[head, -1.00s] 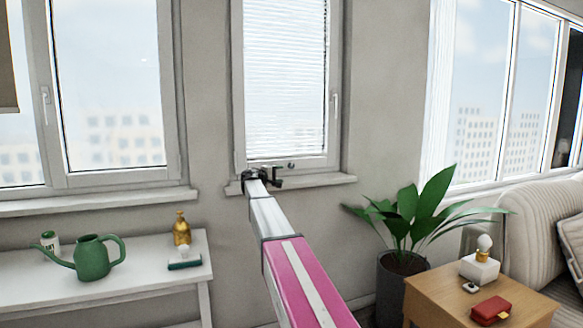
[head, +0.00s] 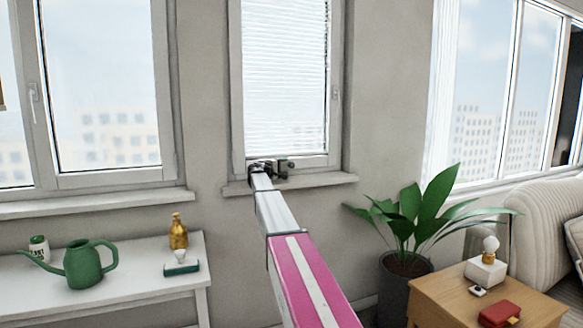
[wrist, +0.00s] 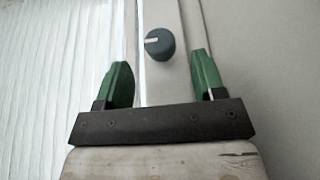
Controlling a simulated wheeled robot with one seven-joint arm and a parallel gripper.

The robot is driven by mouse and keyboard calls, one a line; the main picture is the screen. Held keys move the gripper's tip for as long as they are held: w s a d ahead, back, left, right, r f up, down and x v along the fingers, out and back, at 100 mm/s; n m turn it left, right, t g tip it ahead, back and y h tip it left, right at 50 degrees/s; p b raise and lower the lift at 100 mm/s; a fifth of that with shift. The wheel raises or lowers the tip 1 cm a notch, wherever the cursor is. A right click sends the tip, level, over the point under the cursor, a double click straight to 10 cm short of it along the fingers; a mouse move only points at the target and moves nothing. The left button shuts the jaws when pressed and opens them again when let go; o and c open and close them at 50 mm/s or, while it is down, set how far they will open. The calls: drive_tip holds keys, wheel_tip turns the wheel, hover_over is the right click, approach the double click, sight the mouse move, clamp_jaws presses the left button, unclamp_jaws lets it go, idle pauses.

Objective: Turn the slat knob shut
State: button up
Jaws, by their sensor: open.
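The slat knob (wrist: 160,44) is round and dark grey-blue, on the white window frame, with a white mark pointing left in the wrist view. My gripper (wrist: 160,62) is open, with one green finger on each side of the knob in that view. The knob shows just beyond the fingertips; I see no contact. In the head view my gripper (head: 283,168) is at the bottom of the narrow middle window, where it crowds the small knob. The white slat blind (head: 285,75) covers that window's pane; it also shows at the left of the wrist view (wrist: 50,90).
A window sill (head: 325,180) juts out just below my gripper. A potted plant (head: 425,215) stands right of my arm. A white table (head: 130,282) with a green watering can (head: 83,265) is at the left, a wooden side table (head: 455,295) at the right.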

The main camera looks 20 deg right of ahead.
sight(292, 165)
drive_tip(key=x, duration=0.5)
drive_tip(key=shift+w+d, duration=0.1)
drive_tip(key=shift+d, duration=0.15)
drive_tip(key=c, duration=0.9)
